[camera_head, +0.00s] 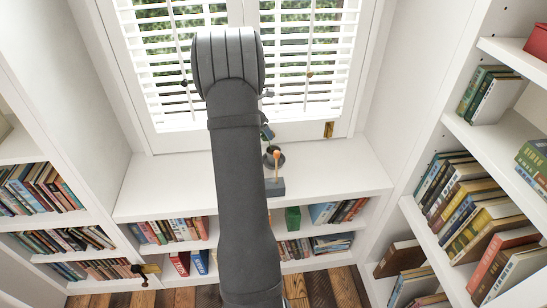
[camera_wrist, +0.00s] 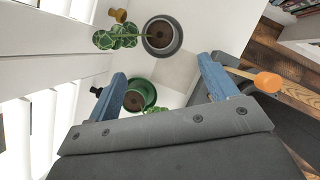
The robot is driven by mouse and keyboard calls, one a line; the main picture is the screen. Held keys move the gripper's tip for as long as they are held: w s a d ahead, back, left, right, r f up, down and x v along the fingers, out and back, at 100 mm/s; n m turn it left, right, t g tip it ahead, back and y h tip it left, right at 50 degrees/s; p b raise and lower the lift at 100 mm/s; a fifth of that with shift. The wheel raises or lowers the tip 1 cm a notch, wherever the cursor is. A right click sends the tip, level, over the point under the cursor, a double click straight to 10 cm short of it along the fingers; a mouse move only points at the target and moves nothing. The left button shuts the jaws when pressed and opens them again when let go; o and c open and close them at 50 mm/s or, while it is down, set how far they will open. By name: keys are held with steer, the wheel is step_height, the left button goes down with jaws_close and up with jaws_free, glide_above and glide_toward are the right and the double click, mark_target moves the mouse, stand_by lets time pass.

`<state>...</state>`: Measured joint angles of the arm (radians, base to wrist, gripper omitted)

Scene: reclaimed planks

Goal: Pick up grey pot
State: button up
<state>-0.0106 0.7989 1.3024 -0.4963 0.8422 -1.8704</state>
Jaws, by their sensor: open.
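The grey pot (camera_wrist: 177,47) is round, with dark brown soil inside, and stands upright on the white ledge in the wrist view. It lies beyond my fingertips, near the top of the picture. My gripper (camera_wrist: 162,67) is open, its two blue fingers apart with nothing held between them. The pot is not touched by either finger. In the head view my arm covers much of the middle; a dark round shape just right of it appears to be this pot, partly hidden.
A green pot (camera_wrist: 133,83) shows between the fingers. A leafy plant (camera_wrist: 117,38) is left of the grey pot. An orange-headed utensil (camera_wrist: 265,82) is by the right finger. A grey box (camera_head: 275,187) sits at the ledge (camera_head: 160,186) edge. Bookshelves and shuttered windows surround it.

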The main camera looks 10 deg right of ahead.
mark_target(274, 149)
steer(key=x, duration=1.7)
steer(key=shift+s+a+f, duration=0.1)
steer(key=shift+a+f, duration=0.05)
steer(key=shift+a, duration=0.1)
steer(key=c, duration=1.3)
steer(key=shift+o, duration=0.2)
steer(key=shift+r, duration=0.65)
step_height(274, 149, up, 3)
steer(key=shift+f, duration=0.1)
steer(key=s+d+r, duration=0.7)
steer(key=d+r, duration=0.1)
steer(key=r, duration=0.2)
steer(key=shift+s+d, duration=0.3)
steer(key=shift+d, duration=0.1)
